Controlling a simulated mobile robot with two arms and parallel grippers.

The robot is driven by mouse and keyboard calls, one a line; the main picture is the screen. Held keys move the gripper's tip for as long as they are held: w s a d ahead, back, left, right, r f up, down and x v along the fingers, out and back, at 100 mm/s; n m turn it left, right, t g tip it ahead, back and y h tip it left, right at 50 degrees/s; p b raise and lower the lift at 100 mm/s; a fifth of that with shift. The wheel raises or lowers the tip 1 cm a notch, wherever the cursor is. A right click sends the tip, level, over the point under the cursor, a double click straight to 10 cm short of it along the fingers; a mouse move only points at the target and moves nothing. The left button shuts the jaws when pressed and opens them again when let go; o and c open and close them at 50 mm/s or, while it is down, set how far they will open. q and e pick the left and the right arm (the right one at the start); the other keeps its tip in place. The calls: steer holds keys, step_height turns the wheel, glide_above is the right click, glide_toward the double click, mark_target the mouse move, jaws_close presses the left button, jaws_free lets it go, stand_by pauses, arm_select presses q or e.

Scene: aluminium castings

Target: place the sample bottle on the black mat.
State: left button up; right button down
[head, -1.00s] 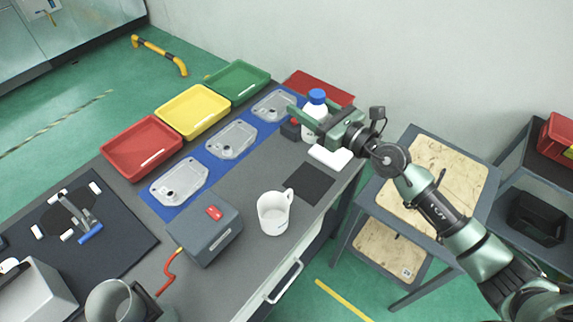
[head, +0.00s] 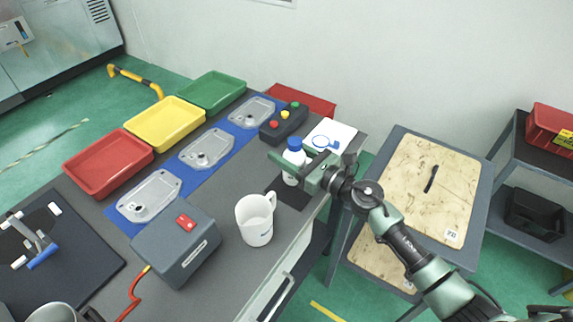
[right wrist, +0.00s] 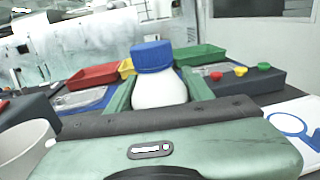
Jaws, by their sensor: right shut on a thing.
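The sample bottle (head: 293,158) is white with a blue cap and stands about upright in my right gripper (head: 288,167). The right gripper is shut on its body, one finger on each side. In the right wrist view the bottle (right wrist: 160,93) shows its cap and upper body between the fingers; its base is hidden. The black mat (head: 292,197) lies flat on the grey bench near its right edge. In the head view the bottle overlaps the mat's far part; I cannot tell whether its base touches. My left gripper is not in view.
A white mug (head: 254,222) stands left of and in front of the mat. Behind it are a button box (head: 270,131) and a white sheet with a blue ring (head: 331,134). A grey box (head: 176,247) and castings on a blue strip (head: 190,178) lie left.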

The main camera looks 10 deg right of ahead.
steer(key=shift+f, duration=1.5)
arm_select(q)
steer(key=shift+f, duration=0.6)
steer(key=shift+b, duration=0.3)
arm_select(e)
steer(key=shift+f, duration=0.2)
steer(key=c, duration=0.6)
jaws_free()
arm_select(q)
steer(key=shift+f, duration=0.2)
